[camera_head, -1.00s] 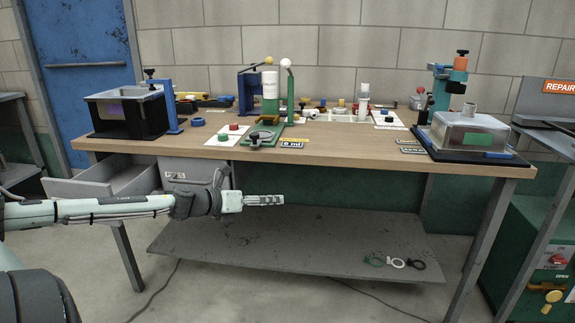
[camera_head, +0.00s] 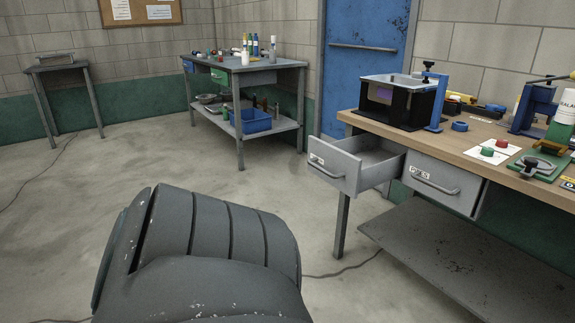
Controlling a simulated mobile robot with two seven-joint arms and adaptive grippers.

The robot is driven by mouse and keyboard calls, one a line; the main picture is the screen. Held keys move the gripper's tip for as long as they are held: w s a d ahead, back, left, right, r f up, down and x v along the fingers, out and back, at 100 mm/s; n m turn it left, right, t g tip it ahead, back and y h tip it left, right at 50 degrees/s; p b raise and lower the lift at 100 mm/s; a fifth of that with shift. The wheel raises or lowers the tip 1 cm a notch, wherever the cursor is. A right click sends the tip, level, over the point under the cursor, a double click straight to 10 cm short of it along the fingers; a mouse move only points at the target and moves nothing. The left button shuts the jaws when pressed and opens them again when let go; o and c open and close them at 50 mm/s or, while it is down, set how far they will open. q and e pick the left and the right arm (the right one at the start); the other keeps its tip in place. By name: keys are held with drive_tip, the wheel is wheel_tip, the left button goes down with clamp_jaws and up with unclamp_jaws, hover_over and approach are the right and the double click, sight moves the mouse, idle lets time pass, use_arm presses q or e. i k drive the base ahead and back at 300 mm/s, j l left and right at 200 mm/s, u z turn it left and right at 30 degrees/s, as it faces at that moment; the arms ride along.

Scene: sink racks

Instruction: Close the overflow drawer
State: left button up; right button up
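A grey drawer (camera_head: 333,164) at the left end of the wooden-topped workbench (camera_head: 468,142) is pulled well out, with its bar handle facing front left. Its inside, as far as I see it, looks empty. A small label sits on its front, too small to read. A second grey drawer (camera_head: 443,184) beside it on the right is shut and also has a label. I cannot tell from the labels which is the overflow drawer, but only the left one stands open. Neither of my grippers is in view. A dark ridged part of my own arm fills the lower middle.
A black-sided bin (camera_head: 394,106) and a blue clamp stand (camera_head: 434,98) are on the bench above the drawers. A lower shelf (camera_head: 470,262) runs beneath. Another bench (camera_head: 245,64) with a blue crate (camera_head: 250,120) stands behind. The floor left of the open drawer is clear.

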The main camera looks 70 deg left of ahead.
sight(354, 167)
drive_tip(key=u, duration=0.45)
drive_tip(key=i+u, duration=0.1)
drive_tip(key=u, duration=0.35)
drive_tip(key=i+u, duration=0.1)
drive_tip(key=u, duration=0.75)
drive_tip(key=i+l+u, duration=0.2)
drive_tip(key=u, duration=0.2)
drive_tip(key=i+l+u, duration=0.35)
drive_tip(key=l+u, duration=0.2)
drive_tip(key=u, duration=0.2)
drive_tip(key=i+l, duration=0.15)
drive_tip(key=l, duration=0.2)
drive_tip(key=i+l+u, duration=0.1)
drive_tip(key=l, duration=0.25)
drive_tip(key=i+l, duration=0.15)
drive_tip(key=l, duration=0.2)
drive_tip(key=i+j, duration=0.15)
drive_tip(key=i, duration=0.15)
